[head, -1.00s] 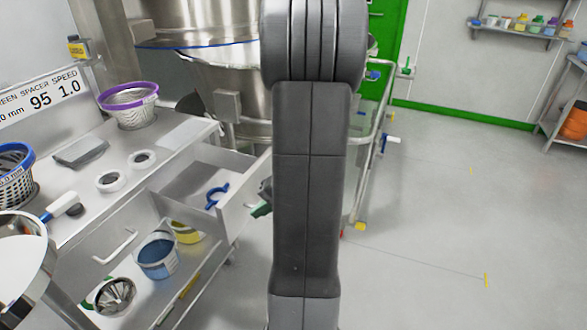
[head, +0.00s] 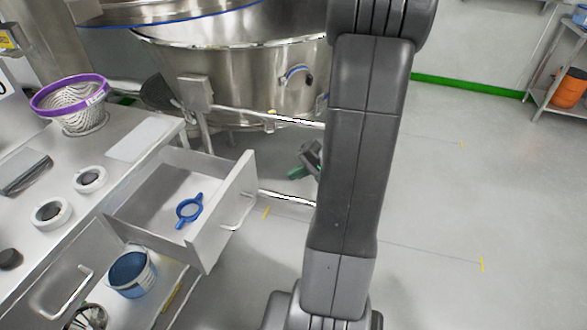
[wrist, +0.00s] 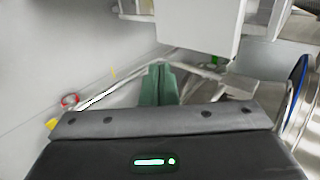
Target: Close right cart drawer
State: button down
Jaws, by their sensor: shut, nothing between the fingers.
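The right cart drawer (head: 217,222) is pulled open from the steel cart, with a blue clamp-like ring (head: 189,209) inside it. Its bar handle (head: 238,212) is on the front panel. My gripper (head: 297,173) is to the right of the drawer front, apart from it, and partly hidden behind my arm in the head view. In the wrist view, its green fingers (wrist: 158,84) are together and empty. What looks like the drawer (wrist: 200,25) is at the top of that view, beyond the fingertips.
The left drawer (head: 80,275) looks shut beside it. A blue bucket (head: 131,273) stands on the lower shelf. A purple-rimmed basket (head: 75,103) and white rings (head: 52,214) are on the cart top. A steel vessel (head: 245,70) stands behind.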

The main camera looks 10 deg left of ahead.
aim_at(255, 182)
jog(key=x, duration=0.3)
jog(key=a+r+x, duration=0.1)
jog(key=x, duration=0.6)
jog(key=shift+a+r, duration=0.15)
jog(key=shift+a, duration=0.15)
jog(key=shift+w+a, duration=0.15)
jog(key=shift+a, duration=0.35)
jog(key=w+a, duration=0.1)
jog(key=a, duration=0.7)
jog(key=w+a+b, duration=0.1)
jog(key=a, duration=0.7)
jog(key=w+a+b, duration=0.1)
jog(key=a, duration=0.7)
jog(key=shift+a, duration=0.35)
jog(key=shift+a+r, duration=0.1)
jog(key=shift+a, duration=0.1)
